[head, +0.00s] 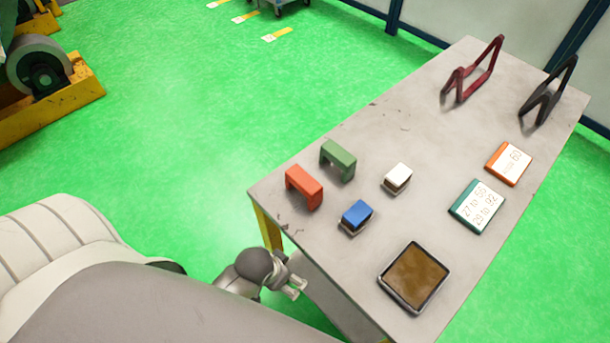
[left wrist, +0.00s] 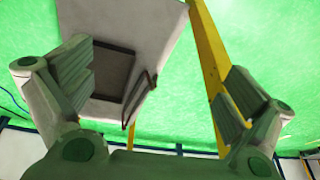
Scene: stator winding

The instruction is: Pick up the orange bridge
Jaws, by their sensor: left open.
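The orange bridge (head: 304,187), a red-orange block shaped like an upturned U, stands at the near left corner of the table (head: 345,262). A similar green bridge (head: 338,159) stands just behind and to its right. My left gripper (head: 297,287) is off the table's near left edge, below the orange bridge in the picture and apart from it. In the left wrist view my left gripper (left wrist: 160,80) has its fingers spread with nothing between them. That view shows a yellow table leg (left wrist: 208,55) and no orange bridge. My right gripper is not in view.
A blue-topped block (head: 357,214) and a white-topped block (head: 398,176) stand right of the bridges.

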